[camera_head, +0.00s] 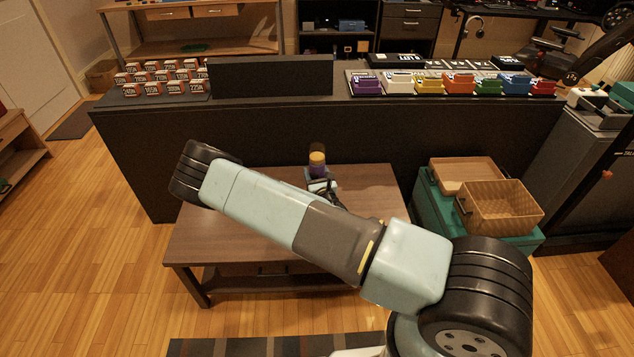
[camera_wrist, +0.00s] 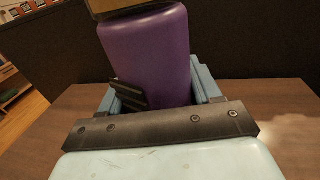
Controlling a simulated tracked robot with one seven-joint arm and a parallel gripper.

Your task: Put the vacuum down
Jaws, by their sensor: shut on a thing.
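The vacuum (camera_head: 317,158), a purple body with an orange-tan top, stands out behind my arm in the head view, over the brown wooden table (camera_head: 225,245). In the wrist view the purple vacuum (camera_wrist: 150,58) rises between the fingers, roughly upright and slightly tilted in the picture. My gripper (camera_head: 320,186) is shut on it, and in the wrist view the pale blue fingers flank its lower part. The vacuum's bottom is hidden by the gripper, so I cannot tell whether it touches the table.
A dark counter (camera_head: 270,130) stands right behind the table, with boxed goods and coloured items on top. A wicker basket (camera_head: 500,208) and a wooden tray (camera_head: 467,174) sit on a teal chest (camera_head: 428,205) at right. The visible tabletop around the vacuum is clear.

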